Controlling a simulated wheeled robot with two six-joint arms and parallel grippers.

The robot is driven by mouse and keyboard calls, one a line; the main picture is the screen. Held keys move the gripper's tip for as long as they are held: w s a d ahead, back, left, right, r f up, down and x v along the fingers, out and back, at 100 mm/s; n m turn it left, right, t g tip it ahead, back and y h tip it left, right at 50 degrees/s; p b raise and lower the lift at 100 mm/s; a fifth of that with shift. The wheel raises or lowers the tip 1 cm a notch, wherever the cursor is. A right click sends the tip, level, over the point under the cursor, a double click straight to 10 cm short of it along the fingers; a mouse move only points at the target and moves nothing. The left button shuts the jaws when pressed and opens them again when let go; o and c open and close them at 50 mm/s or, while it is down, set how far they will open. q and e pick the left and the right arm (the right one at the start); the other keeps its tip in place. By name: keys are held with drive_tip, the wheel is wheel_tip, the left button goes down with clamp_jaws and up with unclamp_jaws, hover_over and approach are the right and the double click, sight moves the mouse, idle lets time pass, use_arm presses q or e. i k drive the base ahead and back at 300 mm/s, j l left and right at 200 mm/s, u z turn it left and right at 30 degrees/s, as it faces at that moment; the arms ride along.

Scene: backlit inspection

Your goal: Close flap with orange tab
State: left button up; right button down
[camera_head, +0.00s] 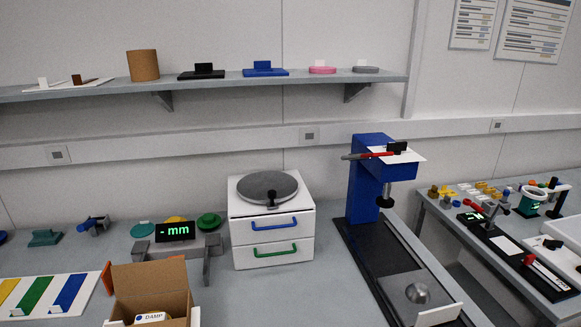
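An open cardboard box (150,278) stands at the bottom of the head view, left of centre, cut off by the lower edge. An orange piece (106,278) stands up at its left side; it may be the orange tab, but I cannot tell how it joins the box or which flap it belongs to. A white item marked "DAMP" (150,318) lies inside the box. Neither of my grippers is in view.
Right of the box stand a white drawer unit (300,222) with a grey round top and a blue press-like stand (368,185). A board with coloured strips (40,296) lies left. A shelf (220,82) runs above.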

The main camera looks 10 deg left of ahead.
sight(165, 275)
drive_tip(key=u, duration=1.2)
drive_tip(key=k+l+u, duration=0.1)
drive_tip(key=l, duration=0.55)
